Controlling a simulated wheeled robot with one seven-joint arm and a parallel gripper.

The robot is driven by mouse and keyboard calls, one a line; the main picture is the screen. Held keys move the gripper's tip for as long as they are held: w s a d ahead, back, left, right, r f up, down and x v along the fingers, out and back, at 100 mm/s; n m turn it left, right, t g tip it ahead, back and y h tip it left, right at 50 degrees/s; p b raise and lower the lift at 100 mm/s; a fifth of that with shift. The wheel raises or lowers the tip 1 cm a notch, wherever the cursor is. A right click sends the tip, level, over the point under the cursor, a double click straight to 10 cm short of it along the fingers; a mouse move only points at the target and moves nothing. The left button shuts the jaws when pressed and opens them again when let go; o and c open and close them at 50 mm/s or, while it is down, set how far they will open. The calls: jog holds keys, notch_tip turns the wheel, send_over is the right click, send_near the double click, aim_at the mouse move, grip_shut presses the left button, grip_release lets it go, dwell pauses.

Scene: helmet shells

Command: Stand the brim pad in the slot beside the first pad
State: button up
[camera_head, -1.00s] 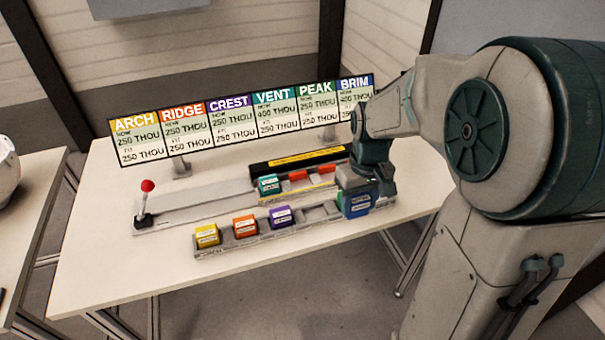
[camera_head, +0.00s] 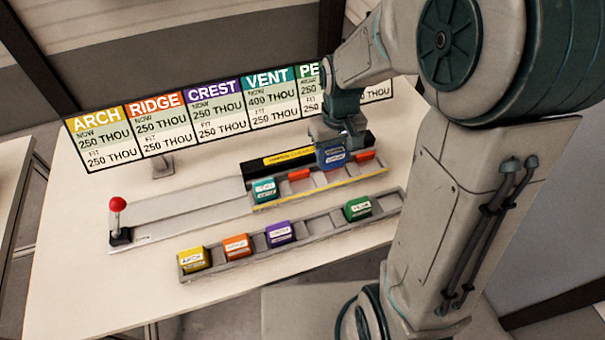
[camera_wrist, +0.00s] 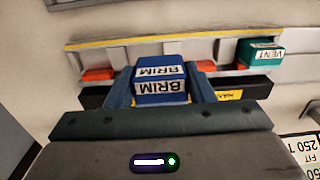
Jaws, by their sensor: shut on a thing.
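The blue brim pad (camera_head: 332,157) is held between the fingers of my gripper (camera_head: 333,148), over the back fixture with the yellow front edge (camera_head: 325,190). The wrist view shows the brim pad (camera_wrist: 161,88) squarely between both fingers (camera_wrist: 162,94), its label facing the camera. The teal vent pad (camera_head: 264,191) stands in the fixture's left end; it also shows in the wrist view (camera_wrist: 259,54). In the head view the brim pad is between two red blocks (camera_head: 299,174) (camera_head: 364,155). Whether its underside touches the fixture is hidden.
The front rack (camera_head: 325,229) holds the yellow arch (camera_head: 194,259), orange ridge (camera_head: 237,246), purple crest (camera_head: 280,233) and green peak (camera_head: 358,208) pads. A black bar (camera_head: 280,161) lies behind the fixture. A red-knobbed lever (camera_head: 118,216) is at left. The sign board (camera_head: 190,116) stands behind.

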jog(key=a+f, duration=0.1)
jog(key=a, duration=0.1)
jog(key=a+f, duration=0.1)
jog(key=a, duration=0.1)
jog(key=a+f, duration=0.2)
jog(key=shift+s+a, duration=0.2)
jog(key=shift+a, duration=0.2)
jog(key=shift+f+p, duration=0.35)
jog(key=shift+f, duration=1.75)
jog(key=shift+f, duration=0.2)
jog(key=o, duration=1)
jog(key=shift+c, duration=0.2)
jog(key=shift+r, duration=0.1)
